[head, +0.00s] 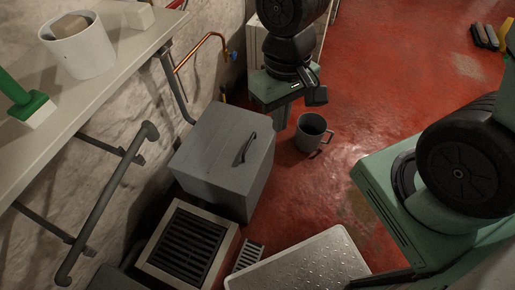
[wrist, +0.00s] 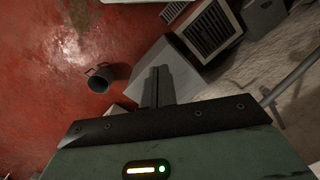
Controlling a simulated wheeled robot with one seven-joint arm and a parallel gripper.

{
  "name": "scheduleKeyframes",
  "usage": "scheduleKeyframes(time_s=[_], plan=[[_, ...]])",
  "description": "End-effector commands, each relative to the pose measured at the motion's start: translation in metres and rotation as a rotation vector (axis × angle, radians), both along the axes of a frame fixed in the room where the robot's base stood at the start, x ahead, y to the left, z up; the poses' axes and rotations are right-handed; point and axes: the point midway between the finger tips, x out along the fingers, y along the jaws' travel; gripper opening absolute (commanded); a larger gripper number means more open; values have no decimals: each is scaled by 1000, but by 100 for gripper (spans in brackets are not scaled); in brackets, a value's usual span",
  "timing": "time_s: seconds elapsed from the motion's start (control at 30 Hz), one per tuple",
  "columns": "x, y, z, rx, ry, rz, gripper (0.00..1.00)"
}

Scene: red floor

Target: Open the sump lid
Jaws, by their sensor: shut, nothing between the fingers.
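A grey box (head: 220,145) with a flat lid-like top stands against the wall in the head view. A dark curved handle (head: 245,149) lies near the right edge of its top, and the top looks closed. The box shows partly in the wrist view (wrist: 182,62), beyond my fingers. Near it is a pale-framed dark grate (head: 187,247), also in the wrist view (wrist: 208,28). I cannot tell for certain which one is the sump. My gripper (head: 281,121) is shut and empty, apart from the handle, beyond the box's far right corner. Its fingers (wrist: 158,72) are together in the wrist view.
A grey bucket (head: 311,132) stands on the red floor just right of my gripper. A pale textured slab (head: 305,268) and small slotted grate (head: 249,254) lie in front. A shelf (head: 100,90) with a white pot (head: 80,48) is at left. Red floor is open at right.

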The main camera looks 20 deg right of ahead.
Motion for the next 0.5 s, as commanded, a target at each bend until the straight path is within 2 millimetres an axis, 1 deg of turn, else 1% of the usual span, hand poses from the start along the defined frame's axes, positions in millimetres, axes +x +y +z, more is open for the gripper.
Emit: scheduleKeyframes(time_s=[0.03, 0.07, 0.1, 0.17, 0.2, 0.27, 0.3, 0.5], plan=[[7, -8, -35, 6, 28, -78, 0], [11, -12, -47, 11, 40, -122, 0], [15, -17, -65, 20, 56, -179, 0], [21, -25, -90, 36, 81, -269, 0], [24, -29, -107, 49, 98, -329, 0], [29, -35, -132, 71, 124, -422, 0], [32, -39, -148, 89, 141, -482, 0], [43, -54, -226, 200, 235, -797, 0]])
